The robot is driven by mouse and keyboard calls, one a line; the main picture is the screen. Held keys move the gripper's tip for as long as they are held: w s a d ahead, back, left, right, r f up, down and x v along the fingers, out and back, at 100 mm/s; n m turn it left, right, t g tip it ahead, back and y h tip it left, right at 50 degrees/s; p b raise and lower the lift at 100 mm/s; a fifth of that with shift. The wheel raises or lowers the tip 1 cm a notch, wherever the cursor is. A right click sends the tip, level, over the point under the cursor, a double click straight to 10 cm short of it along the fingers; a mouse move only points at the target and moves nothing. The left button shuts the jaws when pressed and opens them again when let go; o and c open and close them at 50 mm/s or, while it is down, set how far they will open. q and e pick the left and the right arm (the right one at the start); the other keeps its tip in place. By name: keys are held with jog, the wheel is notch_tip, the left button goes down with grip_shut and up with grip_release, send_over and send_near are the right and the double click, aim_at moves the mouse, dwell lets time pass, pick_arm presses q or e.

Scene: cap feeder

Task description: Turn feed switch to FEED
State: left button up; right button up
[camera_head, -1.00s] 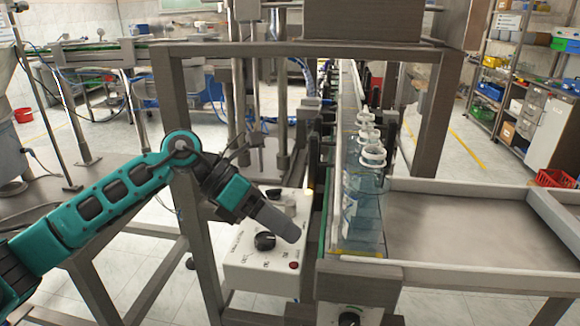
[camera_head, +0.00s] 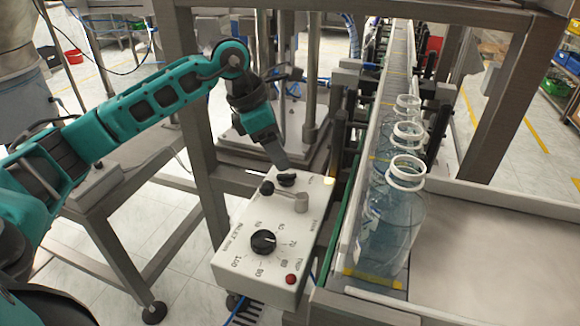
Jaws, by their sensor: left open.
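A white control box (camera_head: 240,272) stands beside the conveyor. Its top carries a large round dial (camera_head: 263,242) with numbers around it, a red button (camera_head: 291,279), and a lever with a black ball (camera_head: 267,188) and a grey hub (camera_head: 301,203). Near the far end is a small black knob (camera_head: 287,180), probably the feed switch; its lettering is too small to read. My left gripper (camera_head: 280,160) points down just above this knob, its fingertips partly in front of it. It is open and holds nothing. I cannot tell whether it touches the knob. My right gripper is out of view.
Clear bottles with white neck rings (camera_head: 406,172) stand in a row on the conveyor, right of the box. A grey frame post (camera_head: 190,110) rises close to my left arm. An empty tray (camera_head: 500,240) lies at right.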

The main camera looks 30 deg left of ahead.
aim_at(292, 174)
pick_arm(q)
jog(key=x, duration=0.6)
jog(key=shift+w+d, duration=0.1)
jog(key=shift+c, duration=0.2)
jog(key=c, duration=1)
jog(key=shift+o, duration=0.2)
